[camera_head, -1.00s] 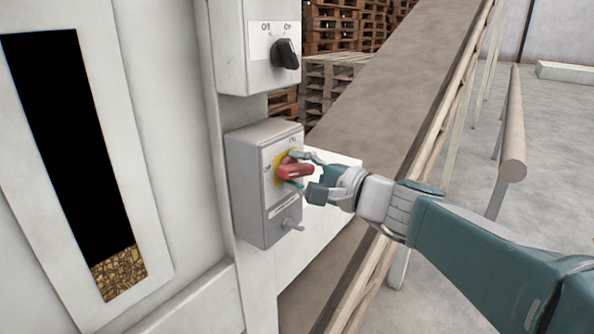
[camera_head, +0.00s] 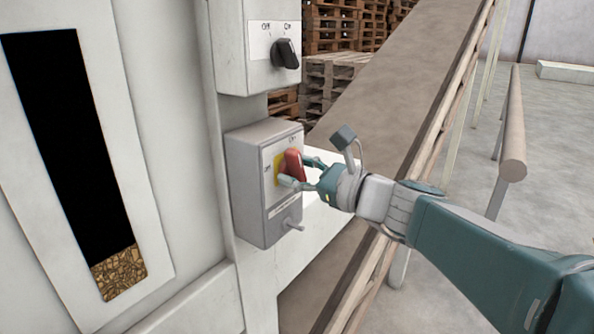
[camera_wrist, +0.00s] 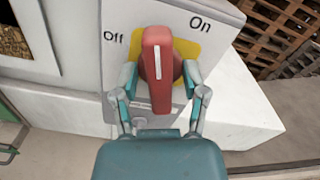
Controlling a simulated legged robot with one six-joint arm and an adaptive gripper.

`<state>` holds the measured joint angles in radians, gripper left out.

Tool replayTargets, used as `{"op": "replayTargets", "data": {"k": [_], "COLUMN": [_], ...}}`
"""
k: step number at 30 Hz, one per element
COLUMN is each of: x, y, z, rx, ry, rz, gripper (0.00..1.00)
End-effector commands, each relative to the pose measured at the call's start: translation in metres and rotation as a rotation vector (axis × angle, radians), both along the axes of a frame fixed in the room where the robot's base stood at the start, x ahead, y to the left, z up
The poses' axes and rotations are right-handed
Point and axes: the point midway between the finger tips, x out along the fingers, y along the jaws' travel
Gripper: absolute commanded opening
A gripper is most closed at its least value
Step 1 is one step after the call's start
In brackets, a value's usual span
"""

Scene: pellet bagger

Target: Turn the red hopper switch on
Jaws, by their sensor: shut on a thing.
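The red hopper switch (camera_head: 292,163) is a rotary knob on a yellow plate, on the front of a grey box (camera_head: 245,190). In the wrist view the red knob (camera_wrist: 158,85) has a white mark pointing up between the labels "Off" (camera_wrist: 114,38) and "On" (camera_wrist: 200,24). My gripper (camera_head: 297,171) is shut on the knob, one finger on each side. In the wrist view my gripper (camera_wrist: 160,82) shows both fingertips against the knob's sides.
A second box with a black knob (camera_head: 287,54) sits just above. A sloped conveyor (camera_head: 400,85) runs behind my arm; pallets (camera_head: 335,85) stand behind.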

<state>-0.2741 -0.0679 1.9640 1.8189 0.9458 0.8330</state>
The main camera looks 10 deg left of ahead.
Motion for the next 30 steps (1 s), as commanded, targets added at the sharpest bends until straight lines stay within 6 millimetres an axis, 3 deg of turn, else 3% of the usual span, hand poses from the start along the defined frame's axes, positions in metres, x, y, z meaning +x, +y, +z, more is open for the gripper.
{"op": "replayTargets", "data": {"k": [13,30], "x": [0.0002,0.0002], "y": [0.0004,0.0003], "z": [-0.0062,-0.0058], "rx": [0.099,0.124], "ry": [0.27,0.329], "rz": [0.0,-0.001], "gripper": [0.09,0.09]}}
